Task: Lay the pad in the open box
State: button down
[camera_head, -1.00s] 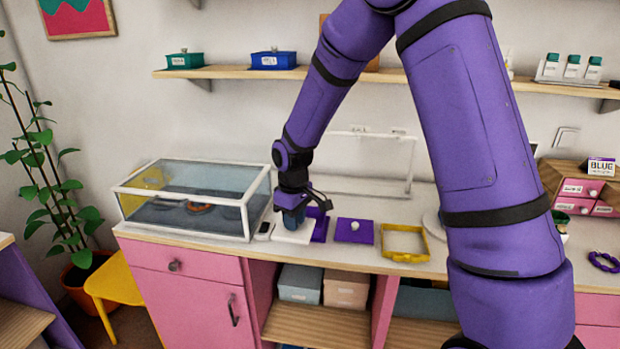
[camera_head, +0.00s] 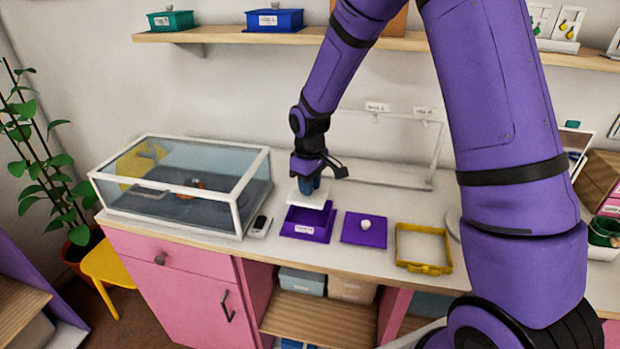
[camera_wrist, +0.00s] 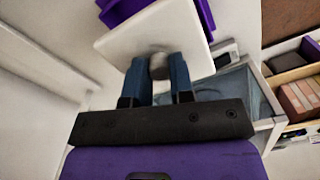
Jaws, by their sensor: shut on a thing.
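The pad (camera_head: 298,199) is a thin white square with a small grey knob, also filling the upper middle of the wrist view (camera_wrist: 122,44). My gripper (camera_head: 309,184) is shut on its knob, with blue fingers on both sides of it in the wrist view (camera_wrist: 159,69). The open purple box (camera_head: 306,230) stands on the counter with a label on its front. The pad hangs above the box's back part, apart from it in the head view. In the wrist view the pad hides most of the box (camera_wrist: 206,18).
A purple lid (camera_head: 363,230) with a white knob lies right of the box. A yellow frame (camera_head: 423,267) lies farther right. A glass display case (camera_head: 180,185) and a small dark-screened device (camera_head: 260,226) stand to the left. A white upright frame (camera_head: 436,150) stands behind.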

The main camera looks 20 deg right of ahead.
jog(key=shift+f, duration=2.25)
jog(key=shift+f, duration=1.65)
dwell(0.4)
jog(key=c, duration=0.5)
grip_release()
jog(key=shift+s, duration=0.1)
jog(key=shift+r, duration=0.1)
jog(key=shift+r, duration=3.95)
